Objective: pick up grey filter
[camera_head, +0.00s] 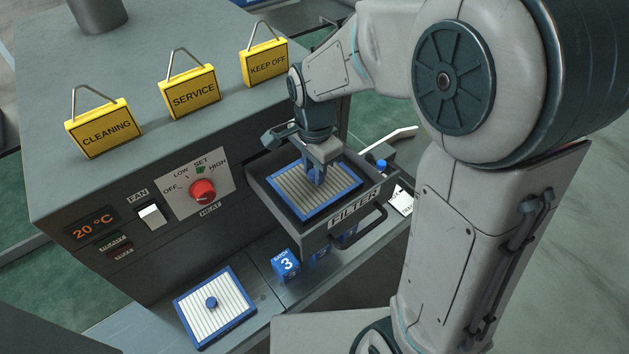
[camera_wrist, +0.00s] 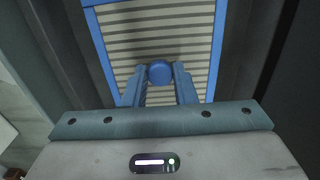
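The grey filter (camera_head: 334,192), a ribbed grey panel with a blue frame, is in the open drawer marked FILTER (camera_head: 317,235). Its ribbed face and round blue knob fill the upper middle of the wrist view (camera_wrist: 190,46). My gripper (camera_head: 317,175) points down over the middle of the filter. In the wrist view its two blue fingers (camera_wrist: 160,75) stand on either side of the knob and look closed on it, with no clear gap. The filter lies level within the drawer walls; whether it touches the drawer floor is hidden.
A whiter filter with a blue frame (camera_head: 232,309) lies on the lower ledge. A blue block marked 3 (camera_head: 286,264) stands below the drawer. The machine has a red heat knob (camera_head: 203,191) and yellow signs (camera_head: 190,92) on top. Drawer walls closely surround the filter.

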